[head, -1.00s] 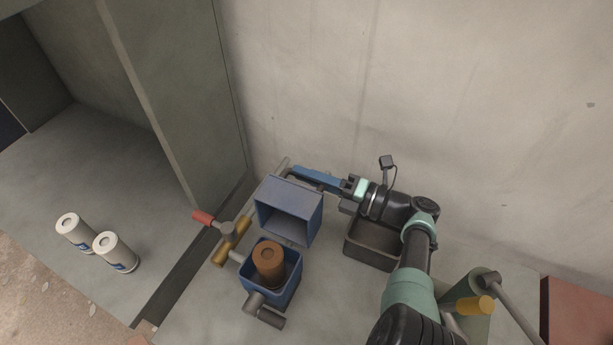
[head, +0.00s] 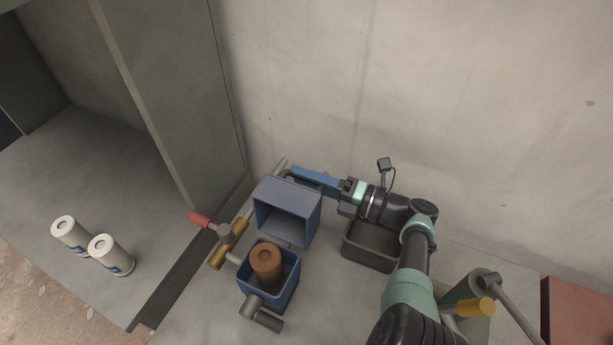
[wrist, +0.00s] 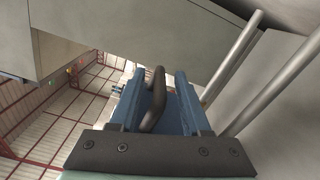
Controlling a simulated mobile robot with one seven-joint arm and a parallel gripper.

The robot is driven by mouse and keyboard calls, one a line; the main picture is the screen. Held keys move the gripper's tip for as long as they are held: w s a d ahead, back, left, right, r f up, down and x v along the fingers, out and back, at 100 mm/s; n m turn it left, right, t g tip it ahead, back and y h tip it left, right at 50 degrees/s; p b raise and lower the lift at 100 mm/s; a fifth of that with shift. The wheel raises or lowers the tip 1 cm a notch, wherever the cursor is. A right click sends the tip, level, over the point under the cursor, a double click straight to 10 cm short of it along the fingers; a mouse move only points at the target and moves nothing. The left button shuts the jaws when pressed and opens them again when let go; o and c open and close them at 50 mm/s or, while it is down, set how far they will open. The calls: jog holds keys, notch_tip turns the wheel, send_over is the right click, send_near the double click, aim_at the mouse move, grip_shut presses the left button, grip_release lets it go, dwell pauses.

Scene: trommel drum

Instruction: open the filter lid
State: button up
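The filter lid (head: 287,208) is a blue box-shaped cover. It stands swung up behind the blue filter housing (head: 255,290), its hollow side facing the camera. A brown cylindrical filter (head: 266,266) shows in the open housing. My gripper (head: 300,177) is behind the raised lid, its blue fingers reaching left along the lid's back. In the wrist view my gripper (wrist: 156,82) has its fingers apart, with a dark bar handle (wrist: 153,100) between them. Gaps show beside the handle, so the fingers do not look clamped on it. The lid hides part of the fingers in the head view.
A red-handled valve (head: 202,220) and yellow pipe piece stand left of the housing. Two white cartridges (head: 110,254) stand farther left. A grey open bin (head: 365,255) sits below my wrist. The concrete wall (head: 420,100) is close behind my arm.

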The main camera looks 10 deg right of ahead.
notch_tip(320, 180, up, 10)
jog(key=p, duration=0.7)
dwell(0.4)
